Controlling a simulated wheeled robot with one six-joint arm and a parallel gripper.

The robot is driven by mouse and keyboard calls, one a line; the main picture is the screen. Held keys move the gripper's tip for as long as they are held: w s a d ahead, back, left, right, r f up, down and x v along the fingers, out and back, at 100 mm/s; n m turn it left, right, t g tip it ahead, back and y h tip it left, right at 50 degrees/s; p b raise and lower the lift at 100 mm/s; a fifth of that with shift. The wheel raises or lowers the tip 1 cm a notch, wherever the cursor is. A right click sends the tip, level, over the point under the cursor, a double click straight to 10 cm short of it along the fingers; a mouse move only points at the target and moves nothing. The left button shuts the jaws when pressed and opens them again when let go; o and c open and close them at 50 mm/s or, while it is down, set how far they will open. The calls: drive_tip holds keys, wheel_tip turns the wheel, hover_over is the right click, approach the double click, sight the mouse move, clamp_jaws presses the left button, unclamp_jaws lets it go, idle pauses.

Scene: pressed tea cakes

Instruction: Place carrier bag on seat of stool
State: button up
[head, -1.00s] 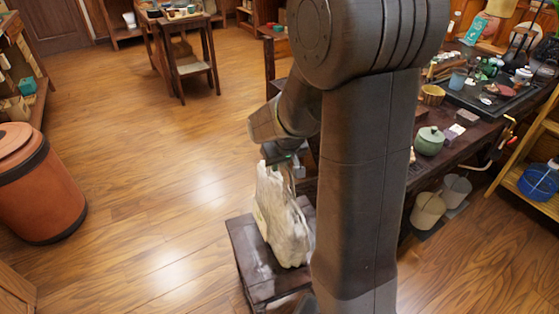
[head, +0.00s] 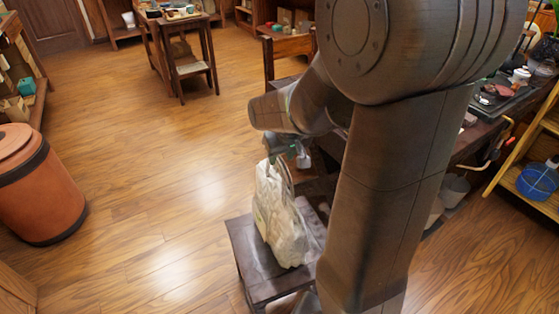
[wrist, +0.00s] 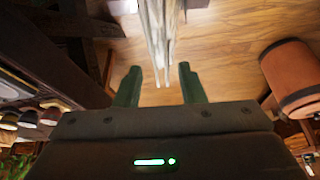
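The white carrier bag (head: 281,222) stands upright on the seat of the dark wooden stool (head: 243,248), with its handle loops rising at the top. The bag covers much of the seat, and my arm hides part of the stool's right side. My gripper (wrist: 160,67) is open, its two green fingers spread apart in the wrist view. In that view the bag (wrist: 155,30) shows as a narrow pale strip ahead of the gap between the fingers. In the head view my gripper (head: 288,150) is beside the top of the handles; whether it touches them I cannot tell.
An orange-brown bin (head: 40,190) stands on the floor at the left. A small wooden table (head: 190,70) stands at the back. The long worktable at the right is largely hidden by my arm. The wooden floor left of the stool is clear.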

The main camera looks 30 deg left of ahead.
sight(279, 158)
drive_tip(key=v, duration=0.6)
drive_tip(key=shift+s+p, duration=0.1)
drive_tip(key=shift+p, duration=0.25)
drive_tip(key=b+x, duration=0.2)
drive_tip(key=x, duration=1)
drive_tip(key=shift+f, duration=0.1)
drive_tip(key=shift+r+p, duration=0.4)
drive_tip(key=shift+r, duration=1.55)
drive_tip(key=shift+f, duration=0.15)
